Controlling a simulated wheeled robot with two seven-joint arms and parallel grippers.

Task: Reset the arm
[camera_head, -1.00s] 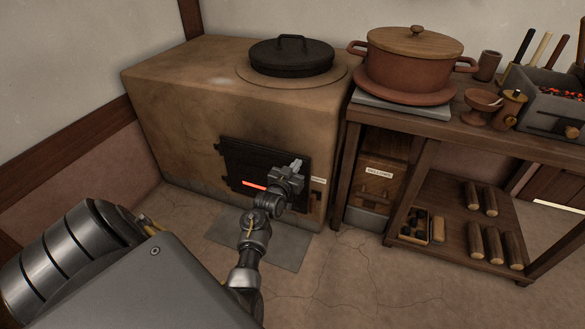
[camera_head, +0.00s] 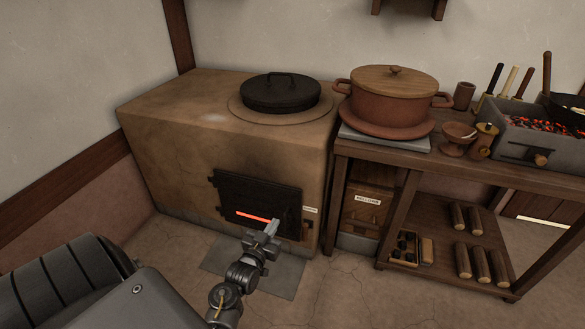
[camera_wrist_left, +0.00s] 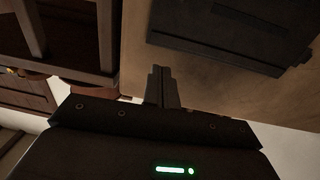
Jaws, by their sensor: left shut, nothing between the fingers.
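My left gripper (camera_head: 271,229) is in front of the clay stove (camera_head: 180,140), near the lower right part of its dark metal door (camera_head: 240,190). The fingers are shut and empty. In the head view they overlap the door's lower edge; I cannot tell whether they touch it. In the left wrist view the shut fingers (camera_wrist_left: 162,75) point toward the stove front, with the dark door (camera_wrist_left: 220,35) at upper right. The door looks closed, with a glowing orange slot (camera_head: 254,216) in it. My right gripper is not in view.
A black lidded pan (camera_head: 280,95) sits on the stove. To the right, a wooden bench (camera_head: 470,172) carries a lidded clay pot (camera_head: 390,100), cups and a glowing brazier (camera_head: 540,125). Its lower shelf holds several logs (camera_head: 480,262). A grey floor plate (camera_head: 285,272) lies before the stove.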

